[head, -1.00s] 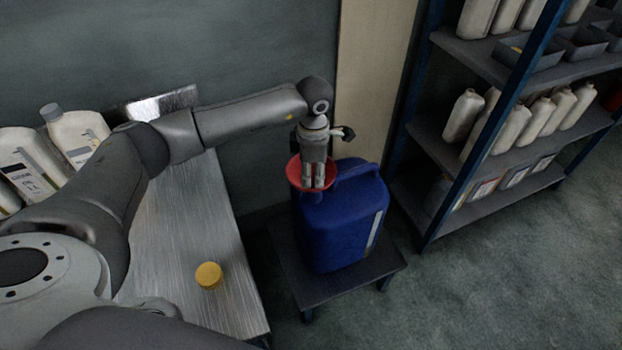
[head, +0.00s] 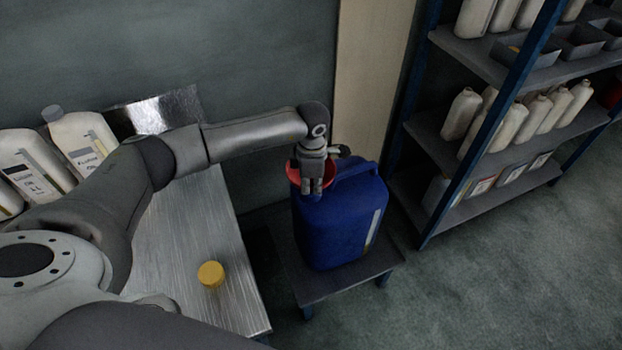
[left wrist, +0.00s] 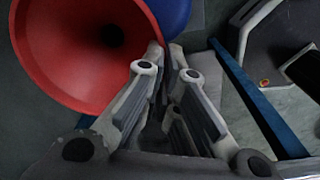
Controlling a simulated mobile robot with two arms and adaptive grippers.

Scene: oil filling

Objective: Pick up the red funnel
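The red funnel (head: 294,174) sits at the top of the blue jug (head: 336,222), at its left side, with its wide mouth facing up. Its red bowl and dark centre hole fill the upper left of the left wrist view (left wrist: 60,55). My left gripper (head: 312,189) points down at the funnel. In the left wrist view its fingers (left wrist: 165,52) are close together, with the funnel's right rim between them, so it looks shut on the rim. The funnel's spout is hidden. My right gripper is not in view.
The jug stands on a low dark stool (head: 312,284). A yellow cap (head: 210,273) lies on the metal table (head: 185,235), with white bottles (head: 85,137) at its back left. A shelf rack (head: 500,110) with several bottles stands at the right. Open floor lies at the lower right.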

